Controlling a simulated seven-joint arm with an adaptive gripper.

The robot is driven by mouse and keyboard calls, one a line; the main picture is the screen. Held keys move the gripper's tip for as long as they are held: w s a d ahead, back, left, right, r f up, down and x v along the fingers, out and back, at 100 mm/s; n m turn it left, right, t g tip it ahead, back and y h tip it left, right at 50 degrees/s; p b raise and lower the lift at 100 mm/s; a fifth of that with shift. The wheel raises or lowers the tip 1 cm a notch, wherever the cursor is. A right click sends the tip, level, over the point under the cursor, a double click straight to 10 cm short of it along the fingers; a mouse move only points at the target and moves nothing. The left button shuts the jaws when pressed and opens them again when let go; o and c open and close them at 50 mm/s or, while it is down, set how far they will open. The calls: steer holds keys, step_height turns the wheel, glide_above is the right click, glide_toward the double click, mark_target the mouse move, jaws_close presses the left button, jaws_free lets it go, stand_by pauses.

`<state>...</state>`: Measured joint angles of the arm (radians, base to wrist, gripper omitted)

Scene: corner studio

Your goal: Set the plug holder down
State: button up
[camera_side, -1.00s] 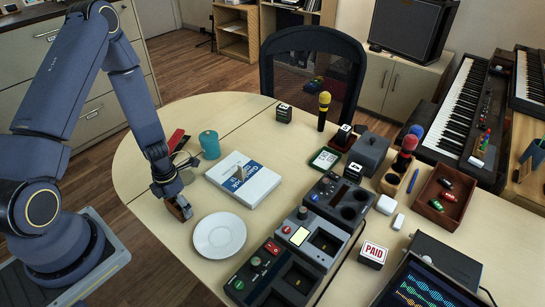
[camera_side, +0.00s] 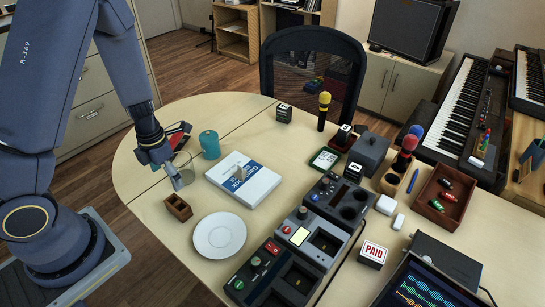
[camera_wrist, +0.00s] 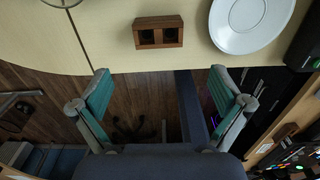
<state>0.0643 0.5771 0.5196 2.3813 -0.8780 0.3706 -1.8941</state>
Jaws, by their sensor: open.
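The plug holder (camera_side: 178,208) is a small brown wooden block with two dark square holes. It stands on the table near the rounded left edge, left of the white saucer (camera_side: 220,235). In the wrist view the plug holder (camera_wrist: 158,32) shows whole, beyond the fingertips, with nothing touching it. My gripper (camera_side: 175,182) is above and behind the holder in the side view, apart from it. In the wrist view my gripper (camera_wrist: 160,82) is wide open, with its teal finger pads spread and nothing between them.
A clear glass (camera_side: 186,168), partly hidden by my gripper, stands beside the teal mug (camera_side: 210,145). A white book box (camera_side: 243,180) lies right of them. Dark consoles (camera_side: 320,240) fill the table's middle. The table is bare just around the holder.

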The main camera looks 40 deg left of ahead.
steer(key=w+d+r+m+t+h, duration=0.1)
steer(key=d+r+m+t, duration=0.1)
steer(key=d+r+m, duration=0.55)
steer(key=d+r+m+t+h, duration=0.1)
steer(key=d+r+m+h, duration=0.15)
steer(key=r+m, duration=0.85)
steer(key=s+r+m+t+y, duration=0.2)
steer(key=s+r+m, duration=0.5)
steer(key=m, duration=1)
steer(key=shift+d+r+t+y, duration=0.3)
steer(key=shift+d+r+y, duration=0.1)
steer(key=shift+r+y, duration=0.35)
